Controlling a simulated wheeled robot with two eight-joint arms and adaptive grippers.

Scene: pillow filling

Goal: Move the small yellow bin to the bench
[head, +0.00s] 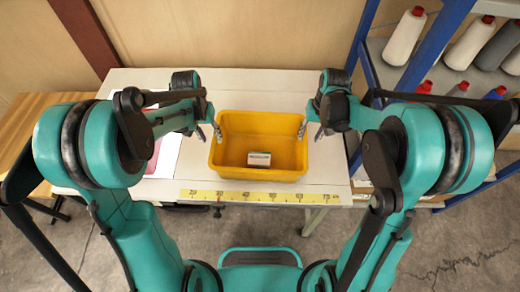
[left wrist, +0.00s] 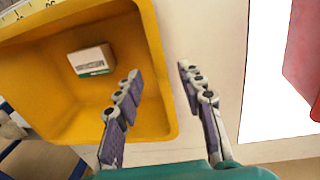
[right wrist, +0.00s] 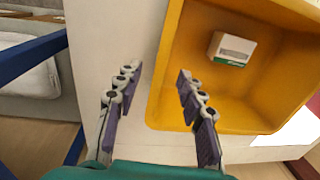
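The small yellow bin (head: 259,180) stands upright on the white table, with a small white and green box (head: 259,158) inside it. My left gripper (head: 208,129) is at the bin's left wall; in the left wrist view its fingers (left wrist: 158,85) are spread, one over the inside of the bin and one outside, with the rim between them. My right gripper (head: 313,128) is at the bin's right wall; in the right wrist view its fingers (right wrist: 156,85) are also apart, one over the bin's inside and one outside. Neither gripper visibly clamps the wall.
The white table (head: 250,88) has a yellow measuring strip (head: 260,197) along its front edge. A red item on a white sheet (left wrist: 284,75) lies left of the bin. A blue-framed rack (head: 437,45) with thread cones stands right. A wooden bench (head: 32,125) is at left.

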